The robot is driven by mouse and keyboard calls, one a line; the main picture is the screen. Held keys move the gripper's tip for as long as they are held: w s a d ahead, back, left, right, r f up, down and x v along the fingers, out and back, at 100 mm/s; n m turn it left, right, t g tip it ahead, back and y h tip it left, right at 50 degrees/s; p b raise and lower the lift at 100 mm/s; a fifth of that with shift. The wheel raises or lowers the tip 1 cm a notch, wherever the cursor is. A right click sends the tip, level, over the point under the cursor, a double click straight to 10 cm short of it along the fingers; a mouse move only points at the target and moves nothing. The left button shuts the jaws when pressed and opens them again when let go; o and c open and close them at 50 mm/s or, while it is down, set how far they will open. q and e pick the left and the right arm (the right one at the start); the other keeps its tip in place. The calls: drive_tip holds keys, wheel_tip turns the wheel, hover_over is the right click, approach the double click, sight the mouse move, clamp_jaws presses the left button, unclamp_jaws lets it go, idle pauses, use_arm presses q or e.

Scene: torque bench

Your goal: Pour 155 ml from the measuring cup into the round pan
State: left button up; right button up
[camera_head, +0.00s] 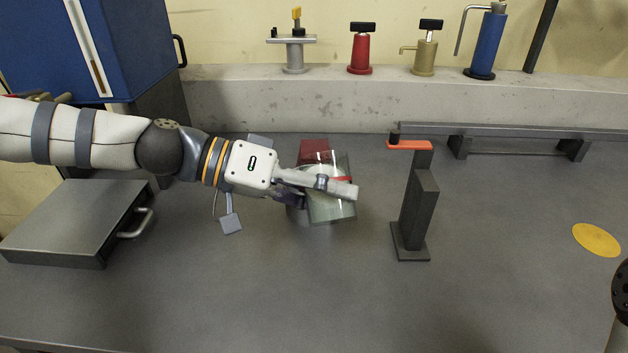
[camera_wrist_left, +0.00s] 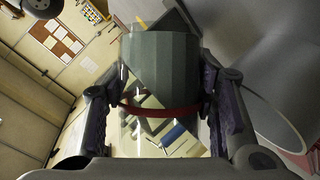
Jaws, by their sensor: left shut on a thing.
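My left gripper (camera_head: 338,187) is shut on the measuring cup (camera_head: 331,208), a clear cup with a red band and grey-green contents, held above the bench. In the left wrist view the cup (camera_wrist_left: 160,58) sits between the two fingers (camera_wrist_left: 160,115). The contents there have a slanting edge against the clear part, so the cup looks tilted. A round grey shape, apparently the round pan (camera_head: 297,214), shows partly under the cup; the gripper and cup hide most of it. A curved pale rim, likely the pan's (camera_wrist_left: 276,108), shows in the wrist view. I cannot see whether anything is flowing.
A red piece (camera_head: 314,147) shows just behind the cup. A dark stand with an orange top (camera_head: 414,215) is right of the cup. A grey box (camera_head: 70,225) is at left, a yellow disc (camera_head: 596,240) at right. A low rail (camera_head: 520,131) runs behind. The front bench is clear.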

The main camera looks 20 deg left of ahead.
use_arm(q)
drive_tip(key=shift+r+n+h, duration=0.3)
drive_tip(key=shift+r+n, duration=0.15)
drive_tip(key=shift+n, duration=0.05)
idle(1.2)
drive_tip(key=shift+f+n+g+h+b, duration=0.3)
drive_tip(key=shift+n+g+b, duration=0.05)
drive_tip(key=shift+n+g, duration=0.25)
use_arm(e)
drive_tip(key=shift+s+f, duration=0.45)
idle(1.2)
use_arm(q)
drive_tip(key=shift+w+a+r+n+h, duration=0.1)
drive_tip(key=shift+r+n+h, duration=0.35)
drive_tip(key=shift+n, duration=0.25)
idle(1.4)
drive_tip(key=shift+w+a+r+n+g+h+b, duration=0.3)
drive_tip(key=shift+w+a+r+n+g, duration=0.15)
drive_tip(key=shift+w+n, duration=0.2)
use_arm(e)
drive_tip(key=shift+s+f+g, duration=0.3)
idle(1.0)
